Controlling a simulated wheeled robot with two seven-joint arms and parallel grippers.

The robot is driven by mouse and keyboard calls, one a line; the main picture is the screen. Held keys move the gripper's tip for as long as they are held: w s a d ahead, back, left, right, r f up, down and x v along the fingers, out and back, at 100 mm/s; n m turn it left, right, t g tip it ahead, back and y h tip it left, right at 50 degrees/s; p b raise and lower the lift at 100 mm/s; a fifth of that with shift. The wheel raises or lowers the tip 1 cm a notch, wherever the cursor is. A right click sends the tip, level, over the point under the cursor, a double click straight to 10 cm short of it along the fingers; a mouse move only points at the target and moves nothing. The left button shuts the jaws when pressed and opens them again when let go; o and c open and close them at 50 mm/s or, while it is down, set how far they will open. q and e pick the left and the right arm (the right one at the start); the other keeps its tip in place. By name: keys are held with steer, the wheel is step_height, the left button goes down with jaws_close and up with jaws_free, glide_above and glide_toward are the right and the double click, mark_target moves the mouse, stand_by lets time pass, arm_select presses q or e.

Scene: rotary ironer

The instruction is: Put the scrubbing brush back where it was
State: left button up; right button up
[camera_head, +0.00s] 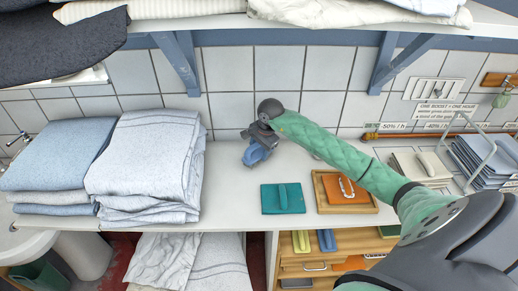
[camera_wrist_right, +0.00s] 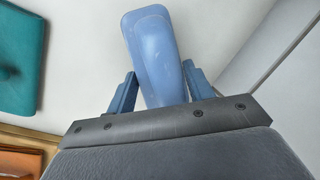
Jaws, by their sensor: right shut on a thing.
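A blue rounded block, which looks like the scrubbing brush (camera_wrist_right: 152,55), is between the two fingers of my right gripper (camera_wrist_right: 158,92) in the wrist view. Its bristles cannot be made out. In the head view my right gripper (camera_head: 260,142) reaches over the white counter (camera_head: 228,200) toward the tiled wall. The blue brush (camera_head: 256,155) shows below it, partly hidden by the gripper. Whether the brush touches the counter I cannot tell. My left gripper is not in view.
Folded blue and white linen (camera_head: 150,160) stacks stand left of my gripper. A teal pad with a handle (camera_head: 283,198) and a wooden tray (camera_head: 318,195) holding an orange pad (camera_head: 346,189) lie to the right. My right forearm passes above the tray. Bare counter lies in front of the gripper.

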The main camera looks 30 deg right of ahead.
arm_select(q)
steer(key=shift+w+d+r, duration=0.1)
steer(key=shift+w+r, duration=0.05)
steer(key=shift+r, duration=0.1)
arm_select(e)
steer(key=shift+f, duration=0.1)
steer(key=o, duration=0.9)
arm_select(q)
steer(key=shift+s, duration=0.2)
arm_select(e)
steer(key=shift+o, duration=0.6)
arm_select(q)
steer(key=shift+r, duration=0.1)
